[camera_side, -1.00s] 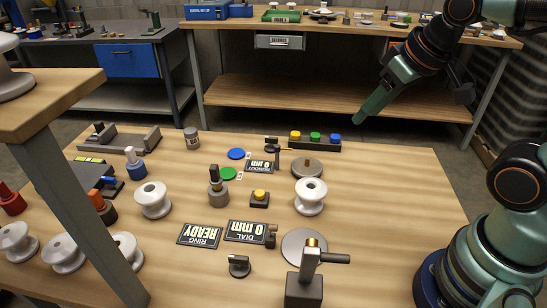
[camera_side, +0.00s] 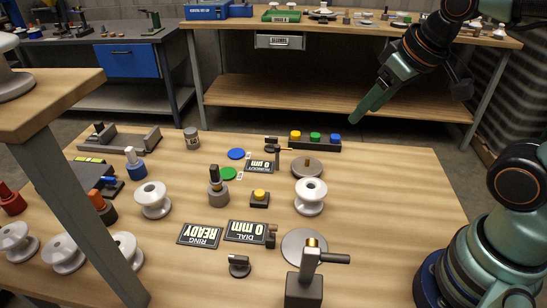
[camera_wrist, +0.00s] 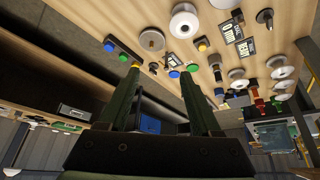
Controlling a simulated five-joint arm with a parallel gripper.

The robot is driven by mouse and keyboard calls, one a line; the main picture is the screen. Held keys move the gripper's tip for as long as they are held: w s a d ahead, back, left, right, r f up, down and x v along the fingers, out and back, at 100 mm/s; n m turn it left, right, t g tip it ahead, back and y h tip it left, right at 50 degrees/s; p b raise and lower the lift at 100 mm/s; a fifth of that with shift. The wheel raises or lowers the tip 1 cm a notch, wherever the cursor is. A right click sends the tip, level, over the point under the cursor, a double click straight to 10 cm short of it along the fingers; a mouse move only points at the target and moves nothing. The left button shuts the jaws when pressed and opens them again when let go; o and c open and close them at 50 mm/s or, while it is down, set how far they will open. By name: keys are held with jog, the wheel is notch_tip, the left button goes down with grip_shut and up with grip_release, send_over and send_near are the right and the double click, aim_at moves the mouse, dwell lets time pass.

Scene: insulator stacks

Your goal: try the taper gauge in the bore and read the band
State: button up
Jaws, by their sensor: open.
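A dark-handled piece (camera_side: 216,187) stands upright in a round grey holder on the wooden bench; it may be the taper gauge, but its taper is hidden. A white spool-shaped insulator (camera_side: 310,195) stands upright to its right, with a hole in its top. The insulator also shows in the wrist view (camera_wrist: 184,22). My gripper (camera_side: 362,112) is open and empty, above and beyond the bench's far edge, clear of everything. In the wrist view its two green fingers (camera_wrist: 163,68) are apart with nothing between them.
A block with yellow, green and blue buttons (camera_side: 315,142) sits at the far edge, near my gripper. Display plates (camera_side: 246,231), a yellow-button box (camera_side: 260,197) and a grey post stand (camera_side: 305,282) occupy the middle and front. The right side of the bench is bare.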

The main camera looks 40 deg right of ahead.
jog(key=w+a+r+n+g, duration=0.1)
jog(key=w+a+r+n, duration=0.25)
jog(key=w+n, duration=0.3)
jog(key=n+g, duration=0.5)
jog(key=n, duration=1.5)
send_over(216, 178)
jog(key=w+d, duration=0.1)
notch_tip(216, 178, down, 12)
jog(key=shift+w+d+r, duration=0.1)
jog(key=shift+f, duration=0.35)
jog(key=f, duration=1.2)
jog(key=shift+a, duration=0.4)
grip_shut()
